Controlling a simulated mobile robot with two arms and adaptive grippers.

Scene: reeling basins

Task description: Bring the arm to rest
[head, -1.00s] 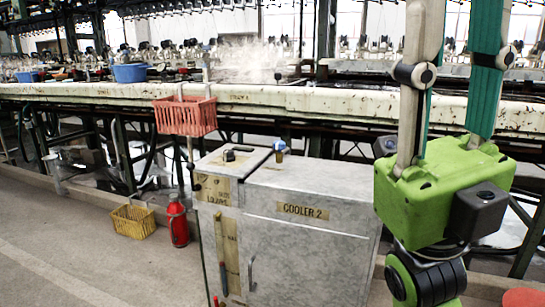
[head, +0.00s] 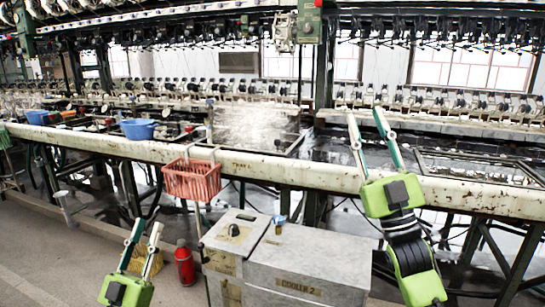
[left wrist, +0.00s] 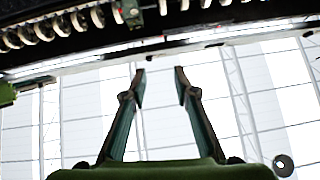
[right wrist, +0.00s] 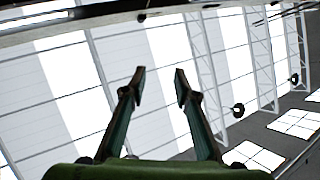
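My left gripper (head: 147,223) is low at the left in the head view, fingers up, in front of a yellow basket (head: 146,262). My right gripper (head: 365,114) is at the right in the head view, fingers up, in front of the long basin bench (head: 470,197). Both grippers have their fingers apart with nothing between them. The left wrist view shows the left fingertips (left wrist: 160,72) against bright roof panels; the right wrist view shows the right fingertips (right wrist: 159,72) likewise.
A grey cooler cabinet (head: 310,265) stands between the grippers. A red basket (head: 192,181) hangs by the bench, and a red flask (head: 185,264) stands on the floor. Blue basins (head: 138,129) sit on the bench. Open floor (head: 50,270) lies at the left.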

